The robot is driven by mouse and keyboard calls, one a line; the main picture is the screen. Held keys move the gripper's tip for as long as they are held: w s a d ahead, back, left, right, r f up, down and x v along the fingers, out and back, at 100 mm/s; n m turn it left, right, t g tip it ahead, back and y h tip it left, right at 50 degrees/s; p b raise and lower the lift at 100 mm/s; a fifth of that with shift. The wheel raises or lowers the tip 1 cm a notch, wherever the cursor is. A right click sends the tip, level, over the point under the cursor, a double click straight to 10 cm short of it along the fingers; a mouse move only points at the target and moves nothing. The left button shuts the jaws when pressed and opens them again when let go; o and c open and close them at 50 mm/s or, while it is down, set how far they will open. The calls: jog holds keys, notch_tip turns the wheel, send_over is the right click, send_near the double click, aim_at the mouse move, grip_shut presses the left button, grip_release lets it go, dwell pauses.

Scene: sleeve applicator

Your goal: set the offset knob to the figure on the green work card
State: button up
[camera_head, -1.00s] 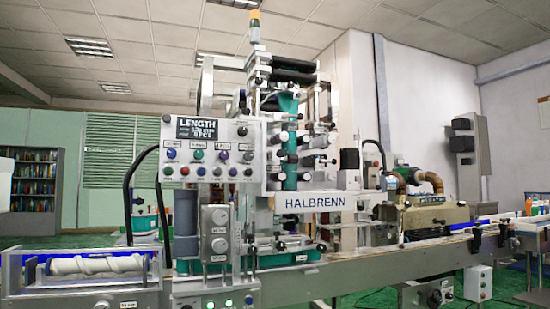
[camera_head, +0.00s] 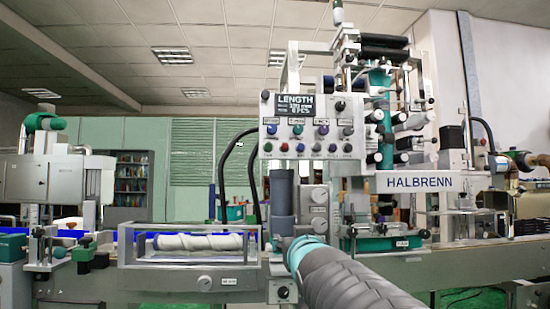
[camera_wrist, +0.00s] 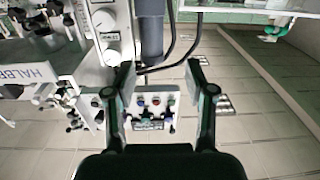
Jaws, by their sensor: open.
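Several knobs show on the machine, and I cannot tell which is the offset knob because their labels are too small to read. A black knob (camera_head: 340,106) sits right of the LENGTH display on the control panel (camera_head: 268,150). Two grey knobs (camera_head: 319,196) are on the column below, and they also show large in the wrist view (camera_wrist: 104,20). A round knob (camera_head: 205,283) is on the front below the screw trough. No green work card can be made out. My gripper (camera_wrist: 160,84) is open and empty, fingers apart, with the panel beyond them in the wrist view.
My arm rises from the bottom in front of the machine and hides part of its lower front. The clear-sided trough with a white screw (camera_head: 200,242) stands left of the column. Black cables (camera_head: 222,170) arch beside the panel. A grey cabinet machine (camera_head: 60,180) is at far left.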

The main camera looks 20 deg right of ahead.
jog(key=w+d+r+t+h+b, duration=0.1)
jog(key=w+d+r+t+b, duration=0.25)
jog(key=r, duration=0.55)
jog(key=n+t+y, duration=0.2)
jog(key=n+t, duration=0.1)
jog(key=t, duration=0.3)
send_near(299, 131)
jog(key=p+x, duration=0.4)
jog(key=x, duration=0.6)
jog(key=shift+w+r, duration=0.15)
jog(key=shift+w, duration=0.05)
jog(key=shift+h, duration=0.4)
grip_shut()
